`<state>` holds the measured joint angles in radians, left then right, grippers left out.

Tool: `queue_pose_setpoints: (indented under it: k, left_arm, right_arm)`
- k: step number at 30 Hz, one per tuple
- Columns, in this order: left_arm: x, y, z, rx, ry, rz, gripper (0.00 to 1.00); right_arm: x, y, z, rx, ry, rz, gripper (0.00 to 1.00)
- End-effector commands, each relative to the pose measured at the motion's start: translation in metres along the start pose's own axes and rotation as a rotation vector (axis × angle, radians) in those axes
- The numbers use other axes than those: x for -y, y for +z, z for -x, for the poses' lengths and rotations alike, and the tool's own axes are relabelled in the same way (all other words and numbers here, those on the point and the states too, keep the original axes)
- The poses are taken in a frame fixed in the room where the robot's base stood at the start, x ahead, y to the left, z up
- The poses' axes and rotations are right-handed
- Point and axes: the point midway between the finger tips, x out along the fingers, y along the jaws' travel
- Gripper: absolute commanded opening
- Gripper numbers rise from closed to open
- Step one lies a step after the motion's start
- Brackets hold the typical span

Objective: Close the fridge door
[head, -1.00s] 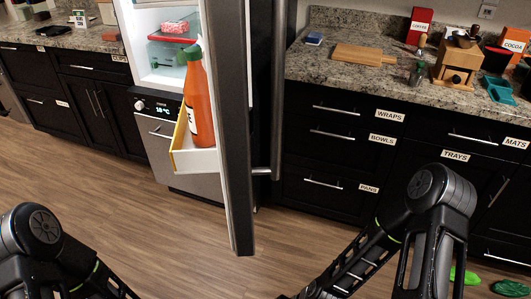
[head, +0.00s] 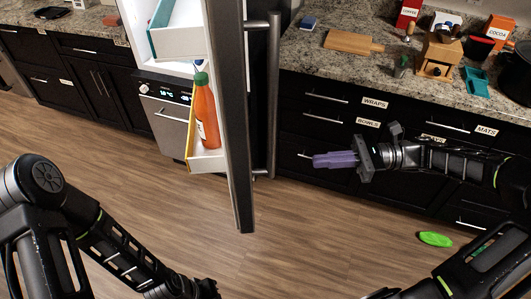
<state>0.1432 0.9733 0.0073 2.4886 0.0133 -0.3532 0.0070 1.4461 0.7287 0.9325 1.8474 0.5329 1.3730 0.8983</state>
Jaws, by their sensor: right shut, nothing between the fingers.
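The fridge door (head: 233,120) stands open, its edge toward me and its inner side facing left. Its long vertical handle (head: 273,100) is on the right, outer side. An orange bottle (head: 206,115) stands in a lower shelf bin (head: 207,163) on the inner side. The fridge body shows only in part behind the door. My right gripper (head: 335,160) has purple fingers, is shut and empty, and points left toward the door. In the picture a gap lies between it and the handle. My left arm shows at lower left, but its fingers do not show.
An appliance with a lit display (head: 168,95) is below the fridge opening. A dark drawer cabinet (head: 315,120) with a granite counter stands behind the door to the right. A green object (head: 435,239) lies on the floor. The wooden floor in front of the door is clear.

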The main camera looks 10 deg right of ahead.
Motion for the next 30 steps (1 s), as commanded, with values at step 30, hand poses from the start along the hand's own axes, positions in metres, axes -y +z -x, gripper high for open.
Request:
queue_pose_setpoints:
  k: [30]
  left_arm:
    - [0.007, -0.004, -0.026, -0.008, 0.008, -0.006, 0.0]
  right_arm:
    - [-0.007, 0.006, -0.066, 0.023, 0.031, -0.019, 0.0]
